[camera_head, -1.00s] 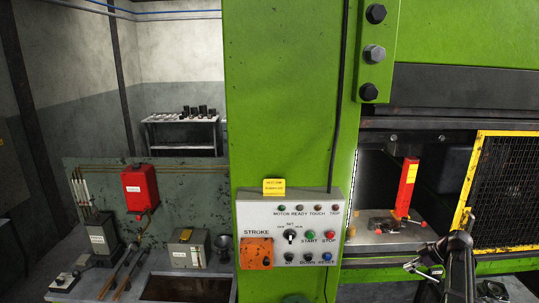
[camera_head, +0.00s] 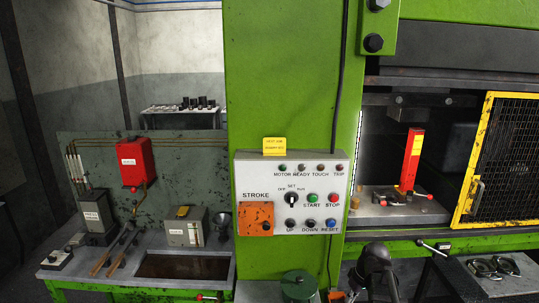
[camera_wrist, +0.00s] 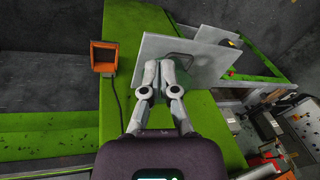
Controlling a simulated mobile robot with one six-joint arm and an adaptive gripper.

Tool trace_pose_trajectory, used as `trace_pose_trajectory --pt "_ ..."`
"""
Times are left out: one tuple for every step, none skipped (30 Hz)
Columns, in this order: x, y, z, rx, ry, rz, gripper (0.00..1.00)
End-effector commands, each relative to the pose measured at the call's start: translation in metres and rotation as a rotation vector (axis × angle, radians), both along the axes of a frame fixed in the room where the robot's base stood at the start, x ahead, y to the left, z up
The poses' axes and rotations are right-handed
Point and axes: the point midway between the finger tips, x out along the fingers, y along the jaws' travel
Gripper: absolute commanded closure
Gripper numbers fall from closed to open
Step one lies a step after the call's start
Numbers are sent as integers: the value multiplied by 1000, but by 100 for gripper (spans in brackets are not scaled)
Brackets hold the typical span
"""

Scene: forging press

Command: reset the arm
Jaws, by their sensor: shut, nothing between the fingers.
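My gripper (camera_wrist: 162,70) shows in the wrist view with its two grey fingers together and nothing between them. The fingertips point toward a pale flat plate (camera_wrist: 200,60) with a handle on its face. I cannot tell how far apart the tips and plate are. In the head view a dark part of my arm stands at the bottom, in front of the green press (camera_head: 290,80) and below right of its control panel (camera_head: 291,195). The fingers cannot be made out there.
A red upright block (camera_head: 411,160) stands on the press bed, left of the open yellow-framed mesh guard (camera_head: 463,205). A dark bench (camera_head: 455,285) holding metal rings is at the lower right. A workbench (camera_head: 75,275) with a red box (camera_head: 136,162) stands left.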

Motion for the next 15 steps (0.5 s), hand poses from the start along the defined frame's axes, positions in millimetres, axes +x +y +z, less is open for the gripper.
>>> trace_pose_trajectory --pt "-14 14 -20 -26 16 -29 100" --pt "-20 20 -27 -44 26 -53 100" --pt "-27 28 -35 -65 37 -84 100" --pt "-33 34 -41 -83 45 -107 100" --pt "-38 39 -46 -99 52 -132 100" --pt "-45 46 -54 -122 59 -163 100" --pt "-50 50 -59 -138 64 -185 100" --pt "-55 54 -63 -152 67 -208 100" --pt "-61 60 -69 -172 71 -235 100" --pt "-65 63 -73 -184 73 -255 100" --pt "-69 66 -76 -197 74 -273 100" --pt "-73 69 -80 -210 75 -293 100" --pt "-76 71 -82 -220 75 -308 100" --pt "-78 73 -84 -228 74 -320 100" --pt "-80 76 -85 -236 74 -334 100"
